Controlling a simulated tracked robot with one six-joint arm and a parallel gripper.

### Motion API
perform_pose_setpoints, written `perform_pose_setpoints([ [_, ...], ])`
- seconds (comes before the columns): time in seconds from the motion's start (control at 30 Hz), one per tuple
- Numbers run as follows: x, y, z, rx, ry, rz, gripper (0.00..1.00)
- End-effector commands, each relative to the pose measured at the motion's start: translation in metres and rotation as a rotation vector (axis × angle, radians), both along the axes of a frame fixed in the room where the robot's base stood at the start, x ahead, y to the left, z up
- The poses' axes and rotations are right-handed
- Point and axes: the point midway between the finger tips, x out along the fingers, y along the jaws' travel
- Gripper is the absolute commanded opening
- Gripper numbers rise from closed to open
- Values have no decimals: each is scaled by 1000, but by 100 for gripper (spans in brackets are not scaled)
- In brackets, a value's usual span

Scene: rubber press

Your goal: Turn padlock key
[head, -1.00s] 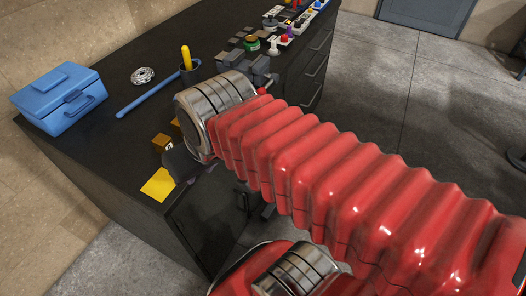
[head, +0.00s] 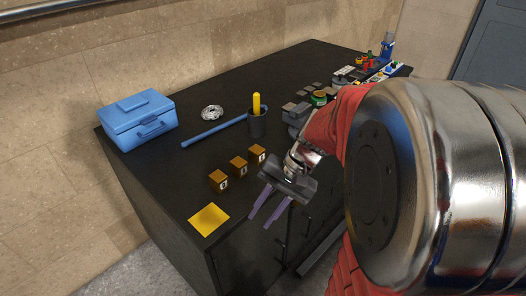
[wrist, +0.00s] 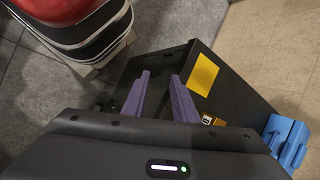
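Three small brass-coloured blocks with dark, marked front faces stand in a row near the cabinet top's front edge: left (head: 219,180), middle (head: 239,166) and right (head: 257,154). They may be padlocks, but I cannot tell; no key can be made out. My gripper (head: 259,222) is open and empty, with two purple fingers apart. It hangs just off the front edge, in front of and right of the blocks, pointing down and left. In the wrist view the open fingers (wrist: 160,75) show nothing between them but the dark cabinet; one block (wrist: 207,119) shows right of them.
A yellow square (head: 208,219) lies at the cabinet top's (head: 160,185) near left corner. Several small items crowd the far right.

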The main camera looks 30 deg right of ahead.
Motion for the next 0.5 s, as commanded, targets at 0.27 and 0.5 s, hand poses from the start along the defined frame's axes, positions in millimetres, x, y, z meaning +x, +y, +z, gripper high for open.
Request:
perform_pose_setpoints([
  [0.27,17,-35,-31,222,94,-225,26],
  [0.5,29,-72,-57,419,144,-421,26],
])
